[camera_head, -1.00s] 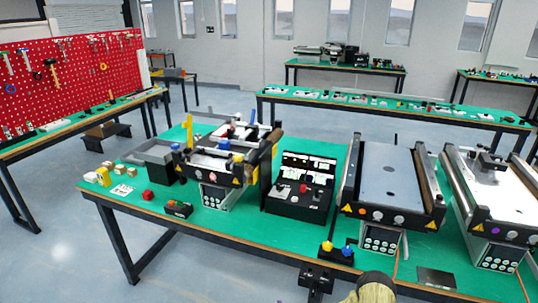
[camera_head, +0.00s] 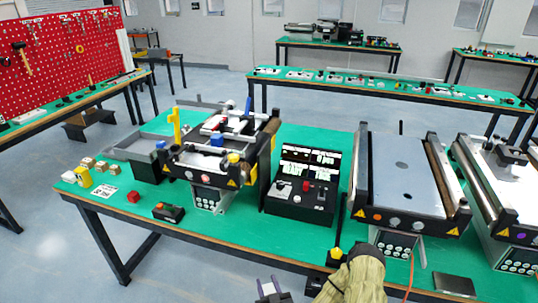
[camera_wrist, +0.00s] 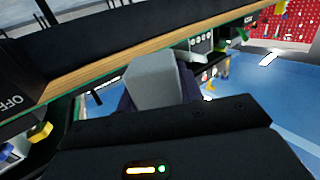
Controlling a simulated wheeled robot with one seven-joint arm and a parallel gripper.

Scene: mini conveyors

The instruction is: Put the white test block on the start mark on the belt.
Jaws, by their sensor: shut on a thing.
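The white test block (camera_wrist: 155,78) is held between the dark fingers of my gripper (camera_wrist: 160,98) in the wrist view, where it looks pale grey. The left conveyor (camera_head: 205,165) carries several small parts. I cannot tell which mark is the start mark. My gripper is apart from every belt.
A black control box with screens (camera_head: 300,190) stands between the left and middle conveyors. A third conveyor (camera_head: 505,185) stands at the right. Bare green tabletop (camera_head: 250,232) shows at the front.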

